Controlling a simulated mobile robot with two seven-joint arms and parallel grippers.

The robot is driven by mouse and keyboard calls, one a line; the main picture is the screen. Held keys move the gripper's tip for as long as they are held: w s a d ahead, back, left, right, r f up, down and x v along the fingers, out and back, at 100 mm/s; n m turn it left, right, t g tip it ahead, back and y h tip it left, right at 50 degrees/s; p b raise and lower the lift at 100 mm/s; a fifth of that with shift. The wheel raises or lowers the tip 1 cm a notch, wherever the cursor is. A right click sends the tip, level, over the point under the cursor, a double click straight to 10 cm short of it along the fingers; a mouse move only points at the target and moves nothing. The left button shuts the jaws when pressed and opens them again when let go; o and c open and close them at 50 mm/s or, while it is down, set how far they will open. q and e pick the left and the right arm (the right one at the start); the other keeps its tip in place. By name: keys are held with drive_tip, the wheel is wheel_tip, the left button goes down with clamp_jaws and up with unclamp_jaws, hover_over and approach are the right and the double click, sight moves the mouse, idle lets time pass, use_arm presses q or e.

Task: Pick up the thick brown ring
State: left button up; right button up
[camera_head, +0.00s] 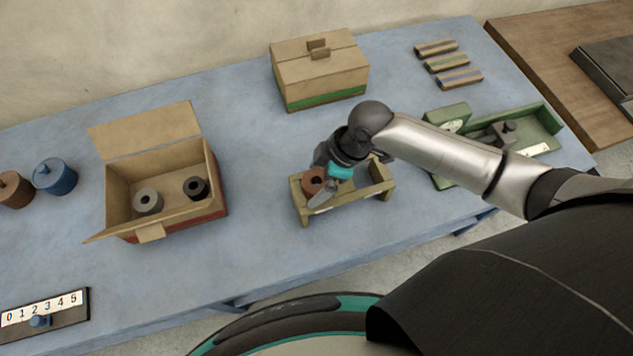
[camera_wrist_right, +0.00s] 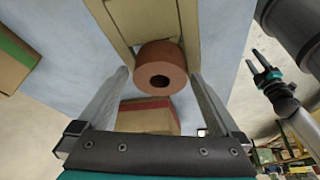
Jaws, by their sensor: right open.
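The thick brown ring (camera_head: 313,181) sits at the left end of a wooden rack (camera_head: 350,199) on the blue table. In the right wrist view the ring (camera_wrist_right: 160,80) shows its dark hole, with the rack (camera_wrist_right: 140,18) behind it. My right gripper (camera_head: 322,193) is at the ring, partly covering it in the head view. In the wrist view its two fingers are apart, one on each side of the ring, with gaps between. My left gripper (camera_wrist_right: 262,68) shows at the right of the wrist view, its fingers apart and empty.
An open cardboard box (camera_head: 175,222) holds a grey ring (camera_head: 148,202) and a black ring (camera_head: 196,188). A closed box (camera_head: 320,75) stands behind. A green tray (camera_head: 545,122) is at right, blue (camera_head: 54,176) and brown (camera_head: 12,190) rolls at left. The table's front-middle is clear.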

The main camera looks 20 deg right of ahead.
drive_tip(key=shift+a+f, duration=0.1)
drive_tip(key=shift+f, duration=0.25)
use_arm(q)
drive_tip(key=shift+s, duration=0.1)
use_arm(e)
drive_tip(key=shift+c, duration=0.2)
drive_tip(key=shift+c, duration=0.7)
drive_tip(key=shift+r, duration=0.1)
drive_tip(key=c, duration=1.3)
use_arm(q)
drive_tip(key=shift+s, duration=0.2)
use_arm(e)
drive_tip(key=shift+r, duration=0.1)
